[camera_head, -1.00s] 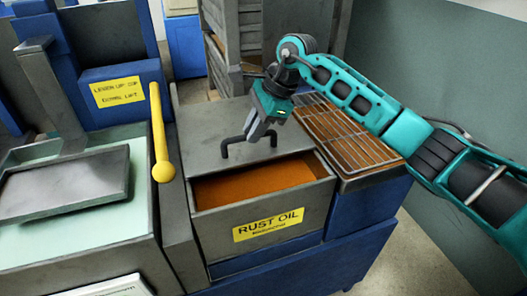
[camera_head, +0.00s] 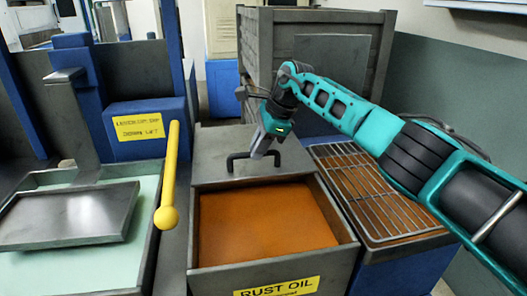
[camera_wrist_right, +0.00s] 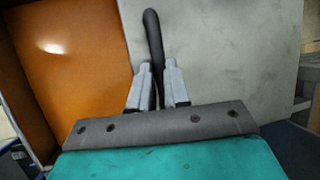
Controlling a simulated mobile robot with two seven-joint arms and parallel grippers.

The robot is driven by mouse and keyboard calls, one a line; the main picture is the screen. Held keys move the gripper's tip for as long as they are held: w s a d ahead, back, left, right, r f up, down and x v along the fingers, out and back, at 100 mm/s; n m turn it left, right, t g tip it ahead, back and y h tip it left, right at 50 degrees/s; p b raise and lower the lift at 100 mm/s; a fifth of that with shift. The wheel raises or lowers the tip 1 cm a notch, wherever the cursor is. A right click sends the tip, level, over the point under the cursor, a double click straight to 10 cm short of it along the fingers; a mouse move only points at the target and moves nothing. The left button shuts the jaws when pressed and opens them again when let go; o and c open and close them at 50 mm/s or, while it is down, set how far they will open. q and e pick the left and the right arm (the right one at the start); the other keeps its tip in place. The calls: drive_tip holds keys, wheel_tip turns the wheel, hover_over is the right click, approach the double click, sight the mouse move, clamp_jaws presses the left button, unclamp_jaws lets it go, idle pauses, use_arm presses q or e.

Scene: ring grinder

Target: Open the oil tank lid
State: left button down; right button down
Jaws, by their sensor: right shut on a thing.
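The oil tank (camera_head: 220,277) is a grey box with a yellow "RUST OIL" label (camera_head: 277,288). Its front part is uncovered and orange oil (camera_head: 262,222) shows inside. The flat grey lid (camera_head: 220,148) covers the back part. Its black bar handle (camera_head: 238,156) stands near the lid's front edge. My right gripper (camera_head: 265,146) reaches down to the handle's right side. In the right wrist view, the two grey fingers (camera_wrist_right: 157,80) are shut around the black handle (camera_wrist_right: 152,35). The lid (camera_wrist_right: 220,50) and the oil (camera_wrist_right: 90,60) show on either side. My left gripper is out of view.
A wire rack over an orange tray (camera_head: 370,195) stands right of the tank. A yellow lever (camera_head: 170,170) and a metal plate over a pale green basin (camera_head: 70,215) are at the left. Grey crates (camera_head: 315,50) stand behind the lid.

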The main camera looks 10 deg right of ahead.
drive_tip(key=shift+w, duration=0.45)
drive_tip(key=c, duration=1.1)
unclamp_jaws()
drive_tip(key=v, duration=1.3)
